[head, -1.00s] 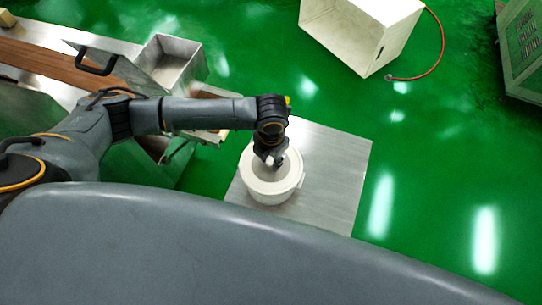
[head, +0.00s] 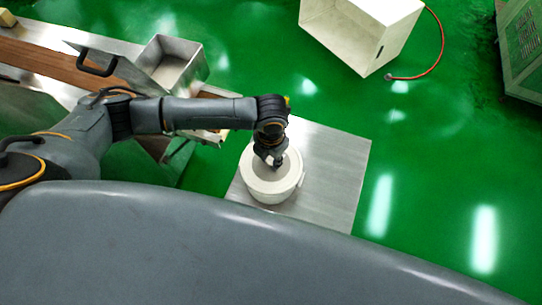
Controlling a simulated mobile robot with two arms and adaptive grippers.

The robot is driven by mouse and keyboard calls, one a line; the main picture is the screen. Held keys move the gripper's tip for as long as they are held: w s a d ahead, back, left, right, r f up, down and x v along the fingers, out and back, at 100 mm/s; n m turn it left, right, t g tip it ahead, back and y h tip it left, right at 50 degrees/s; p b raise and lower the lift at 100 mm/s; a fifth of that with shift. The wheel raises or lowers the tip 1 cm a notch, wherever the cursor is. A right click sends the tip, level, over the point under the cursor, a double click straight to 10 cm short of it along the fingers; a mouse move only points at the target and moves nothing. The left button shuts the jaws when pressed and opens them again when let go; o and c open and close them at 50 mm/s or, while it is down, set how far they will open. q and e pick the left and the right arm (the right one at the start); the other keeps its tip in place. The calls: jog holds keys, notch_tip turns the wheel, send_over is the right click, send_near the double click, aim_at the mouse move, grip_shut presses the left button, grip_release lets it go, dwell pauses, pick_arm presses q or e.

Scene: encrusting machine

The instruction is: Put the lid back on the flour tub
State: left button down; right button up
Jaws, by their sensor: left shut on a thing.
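The white flour tub (head: 270,197) stands on a grey metal table, below the end of my left arm. The round white lid (head: 285,178) is over the tub's mouth, and its outline lines up closely with the rim. My left gripper (head: 272,161) points down at the middle of the lid and is shut on it. The fingers and the held part of the lid are small and partly hidden by the wrist. I cannot tell whether the lid is fully seated on the rim. My right gripper is not in view.
The metal table (head: 335,175) is bare to the right of the tub. A machine with a square metal hopper (head: 170,65) stands at the left, under my left arm. A white box (head: 360,35) with a red cable is at the back, on the green floor.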

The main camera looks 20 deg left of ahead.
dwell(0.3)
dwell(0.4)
pick_arm(q)
jog(key=shift+f+p, duration=0.15)
jog(key=shift+p, duration=0.3)
dwell(0.7)
dwell(0.4)
dwell(0.3)
jog(key=c, duration=1)
grip_release()
jog(key=shift+o, duration=0.3)
jog(key=o, duration=0.4)
jog(key=shift+o, duration=0.2)
